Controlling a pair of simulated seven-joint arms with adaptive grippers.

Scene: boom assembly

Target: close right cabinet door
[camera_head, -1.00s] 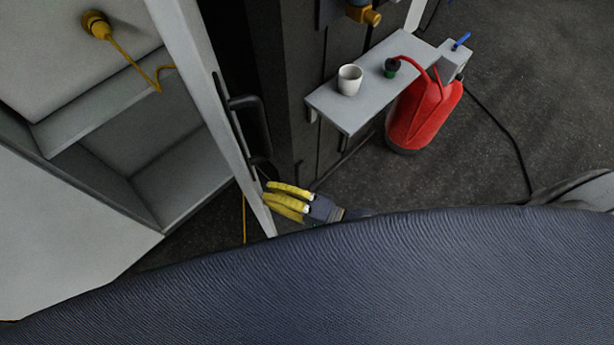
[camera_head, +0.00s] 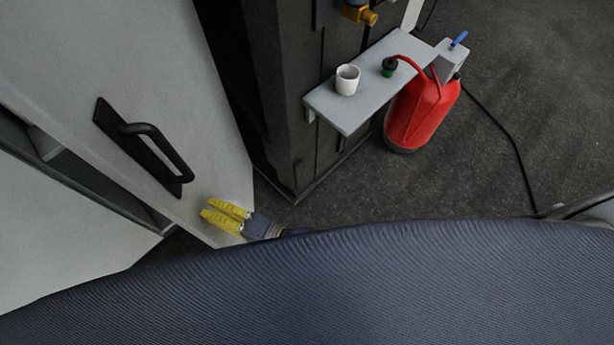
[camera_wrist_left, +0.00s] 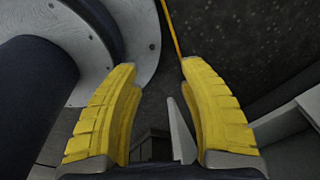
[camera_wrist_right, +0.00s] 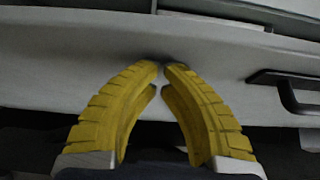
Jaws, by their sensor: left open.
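The right cabinet door (camera_head: 150,65) is a pale grey panel with a black bar handle (camera_head: 160,150). It stands partly open, with a narrow dark gap showing the cabinet interior (camera_head: 85,185) along its left side. My right gripper (camera_head: 207,208) has yellow fingers at the door's outer face, below the handle. In the right wrist view its fingertips (camera_wrist_right: 162,66) are almost together against or very near the door, with nothing between them; the handle (camera_wrist_right: 290,90) is to the right. My left gripper (camera_wrist_left: 157,68) is open and empty; the head view does not show it.
Another pale panel (camera_head: 60,235) lies left of the gap. A dark cabinet (camera_head: 300,110) stands right of the door, with a grey shelf (camera_head: 345,115) holding a white cup (camera_head: 347,80). A red extinguisher-like tank (camera_head: 420,110) stands beside it. Dark floor at right is mostly clear.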

